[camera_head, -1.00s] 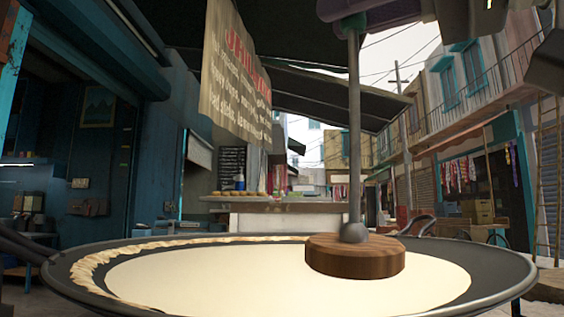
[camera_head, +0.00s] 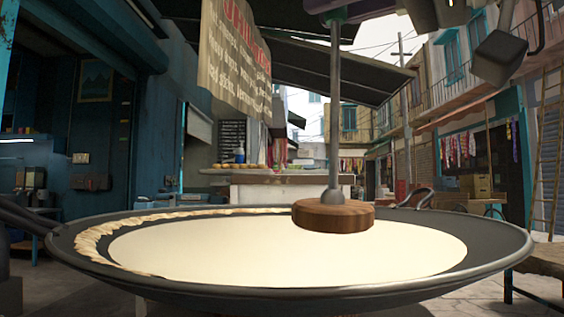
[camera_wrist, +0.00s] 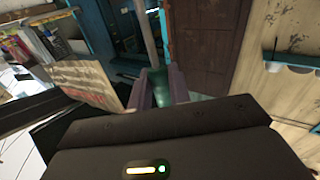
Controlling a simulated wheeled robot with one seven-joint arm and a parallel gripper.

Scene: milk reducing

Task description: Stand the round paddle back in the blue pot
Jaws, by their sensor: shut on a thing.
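The round paddle has a wooden disc (camera_head: 333,216) at the foot of a grey metal rod and hangs upright over the far part of the wide dark pan (camera_head: 340,292). Whether the disc touches the milk is hard to tell. My gripper (camera_wrist: 156,90) is shut on the paddle's green handle (camera_wrist: 157,80), which shows between its purple fingers in the wrist view. In the head view only its lower part shows, at the top edge. I cannot make out a blue pot in either view.
Cream-coloured milk (camera_head: 270,248) fills the pan, with wrinkled skin (camera_head: 95,243) along its left and far rim. A counter (camera_head: 275,187) with food stands behind. A wooden surface (camera_head: 545,260) lies at the right, and a ladder (camera_head: 548,150) stands beyond it.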

